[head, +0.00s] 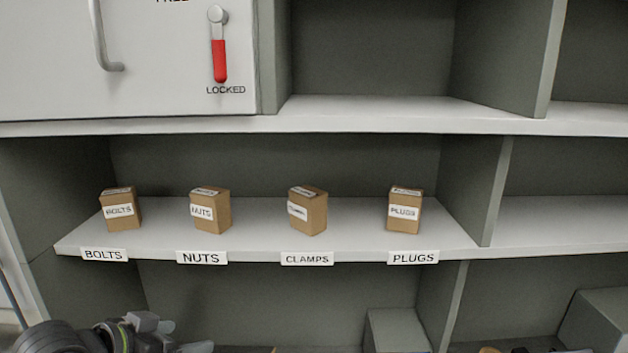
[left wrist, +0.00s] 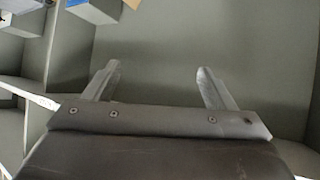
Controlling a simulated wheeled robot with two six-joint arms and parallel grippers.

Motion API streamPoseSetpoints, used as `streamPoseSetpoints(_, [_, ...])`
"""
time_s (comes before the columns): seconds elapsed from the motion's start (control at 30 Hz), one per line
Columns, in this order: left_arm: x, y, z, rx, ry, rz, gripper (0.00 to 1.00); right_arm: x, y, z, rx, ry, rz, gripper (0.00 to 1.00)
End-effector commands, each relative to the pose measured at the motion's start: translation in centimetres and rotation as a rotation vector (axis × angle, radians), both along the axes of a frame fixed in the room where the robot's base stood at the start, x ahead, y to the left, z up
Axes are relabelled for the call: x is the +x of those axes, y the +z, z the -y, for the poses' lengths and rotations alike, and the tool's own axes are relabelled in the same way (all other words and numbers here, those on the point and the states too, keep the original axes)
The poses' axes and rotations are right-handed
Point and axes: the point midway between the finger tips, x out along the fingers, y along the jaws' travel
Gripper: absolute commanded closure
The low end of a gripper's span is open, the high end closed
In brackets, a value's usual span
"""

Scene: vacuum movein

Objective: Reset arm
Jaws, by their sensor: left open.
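My left gripper (head: 180,335) is at the bottom left of the head view, low in front of the shelf unit and below the labelled shelf. In the left wrist view its two fingers (left wrist: 155,88) stand wide apart with nothing between them. Four small brown boxes stand upright on the middle shelf: the bolts box (head: 121,209), the nuts box (head: 210,211), the clamps box (head: 308,211) and the plugs box (head: 405,211). Each stands behind its matching shelf label. My right gripper is not in view.
A white cabinet door (head: 150,60) with a handle (head: 103,40) and a red lever (head: 219,60) at LOCKED is at upper left. Grey boxes (head: 396,330) (head: 603,318) sit in the lower compartments. The upper middle compartment (head: 370,50) is empty.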

Motion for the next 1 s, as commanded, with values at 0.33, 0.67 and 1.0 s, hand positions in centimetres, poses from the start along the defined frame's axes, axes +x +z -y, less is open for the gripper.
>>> streamPoseSetpoints(0.33, [-9.4, -15.0, -3.8, 0.111, 0.263, -0.247, 0.22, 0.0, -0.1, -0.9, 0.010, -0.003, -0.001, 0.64])
streamPoseSetpoints(0.67, [-20.8, -22.4, -6.9, 0.259, 0.473, -0.479, 0.22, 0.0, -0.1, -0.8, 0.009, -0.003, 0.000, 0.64])
streamPoseSetpoints(1.0, [-25.5, -28.5, -8.5, 0.343, 0.554, -0.607, 0.22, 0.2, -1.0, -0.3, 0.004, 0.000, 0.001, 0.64])
